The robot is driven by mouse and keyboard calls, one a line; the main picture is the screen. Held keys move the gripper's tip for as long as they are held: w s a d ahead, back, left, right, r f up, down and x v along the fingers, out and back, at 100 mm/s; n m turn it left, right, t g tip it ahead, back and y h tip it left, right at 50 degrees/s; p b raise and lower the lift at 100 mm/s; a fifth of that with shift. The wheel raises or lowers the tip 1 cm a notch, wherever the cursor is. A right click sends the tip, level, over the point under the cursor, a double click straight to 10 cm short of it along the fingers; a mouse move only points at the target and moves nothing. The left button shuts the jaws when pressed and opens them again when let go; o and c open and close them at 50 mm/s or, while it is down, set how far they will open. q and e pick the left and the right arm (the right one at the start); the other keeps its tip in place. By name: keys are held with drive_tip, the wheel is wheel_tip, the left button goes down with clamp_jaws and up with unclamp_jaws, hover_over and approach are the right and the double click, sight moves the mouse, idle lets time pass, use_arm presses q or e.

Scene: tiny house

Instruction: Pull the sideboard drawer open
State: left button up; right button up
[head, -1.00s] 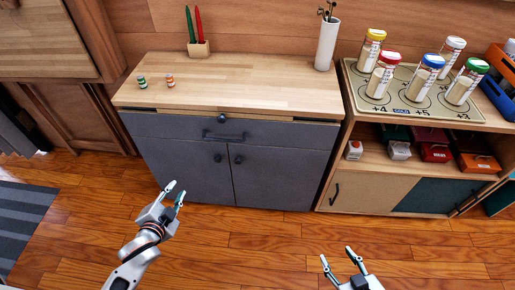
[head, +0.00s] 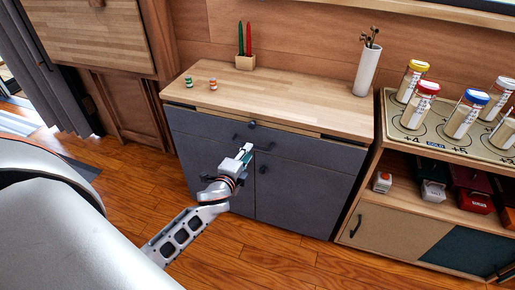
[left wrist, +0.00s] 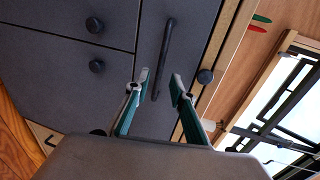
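The sideboard (head: 305,182) has a wooden top and a dark grey front. Its wide drawer (head: 197,124) looks shut, above two cupboard doors. The drawer has a dark bar handle (left wrist: 164,55), partly hidden behind my gripper in the head view. My left gripper (head: 246,151) is in front of the drawer. In the left wrist view my left gripper (left wrist: 160,82) is open, with its two fingers apart and the lower part of the handle appearing between them. I cannot tell whether they touch it. My right gripper is not in view.
A round dark knob (head: 252,124) sits above the drawer. On the sideboard top are a candle holder (head: 245,62), a white vase (head: 367,75) and two small striped items. A shelf unit (head: 395,222) with jars stands to the right. The floor in front is clear.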

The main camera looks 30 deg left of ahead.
use_arm(q)
drive_tip(key=b+x, duration=0.1)
drive_tip(key=x, duration=0.4)
drive_tip(key=shift+w+f, duration=0.1)
drive_tip(key=shift+w, duration=0.25)
clamp_jaws()
